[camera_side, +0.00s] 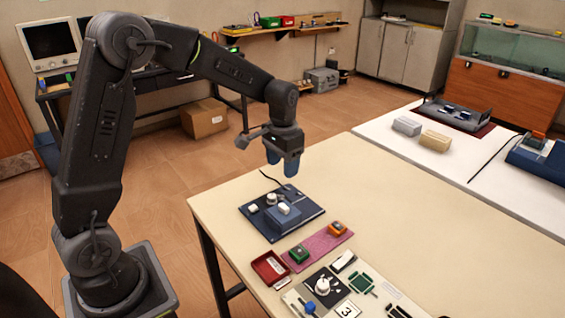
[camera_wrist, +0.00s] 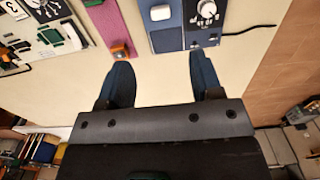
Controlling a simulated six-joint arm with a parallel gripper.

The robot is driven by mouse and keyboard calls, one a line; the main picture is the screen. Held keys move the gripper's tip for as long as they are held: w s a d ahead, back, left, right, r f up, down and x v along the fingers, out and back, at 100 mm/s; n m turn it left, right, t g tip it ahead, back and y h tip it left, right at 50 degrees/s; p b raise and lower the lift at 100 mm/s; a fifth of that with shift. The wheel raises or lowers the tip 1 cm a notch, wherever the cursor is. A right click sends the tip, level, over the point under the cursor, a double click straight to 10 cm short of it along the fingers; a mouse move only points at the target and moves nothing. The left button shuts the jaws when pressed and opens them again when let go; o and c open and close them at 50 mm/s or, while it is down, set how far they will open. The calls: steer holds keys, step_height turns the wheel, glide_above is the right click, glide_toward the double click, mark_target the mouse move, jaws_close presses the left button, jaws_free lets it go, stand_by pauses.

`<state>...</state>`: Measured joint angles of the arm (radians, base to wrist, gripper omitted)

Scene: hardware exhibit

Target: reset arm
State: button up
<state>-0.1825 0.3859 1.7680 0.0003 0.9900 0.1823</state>
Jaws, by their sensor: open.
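My gripper (camera_side: 282,163) hangs from my raised arm above the far edge of the cream table, higher than the dark blue panel. In the wrist view my gripper (camera_wrist: 160,85) shows two blue fingers spread wide apart, with nothing between them. The dark blue panel (camera_side: 310,211) lies flat on the table and carries a white knob, a small white piece and a grey-blue block with a white top. In the wrist view the blue panel (camera_wrist: 166,38) lies at the top, beyond the fingertips.
A pink strip (camera_side: 321,243) holds a green button block (camera_side: 299,254) and an orange one (camera_side: 336,229). A red tray (camera_side: 269,268) and a black-and-white panel stand nearer the front. The cream table's right part (camera_side: 430,215) is clear. A white table (camera_side: 400,150) with boxes stands behind.

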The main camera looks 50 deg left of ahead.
steer(key=s+d+r+t, duration=0.2)
steer(key=s+d+r, duration=0.2)
steer(key=s, duration=0.7)
steer(key=s+d+r+t, duration=0.3)
steer(key=s+r, duration=0.4)
steer(key=s, duration=0.4)
steer(key=shift+s+d+t, duration=0.3)
steer(key=shift+s+d, duration=0.1)
steer(key=shift+d, duration=0.05)
steer(key=shift+r, duration=0.1)
steer(key=shift+c, duration=0.4)
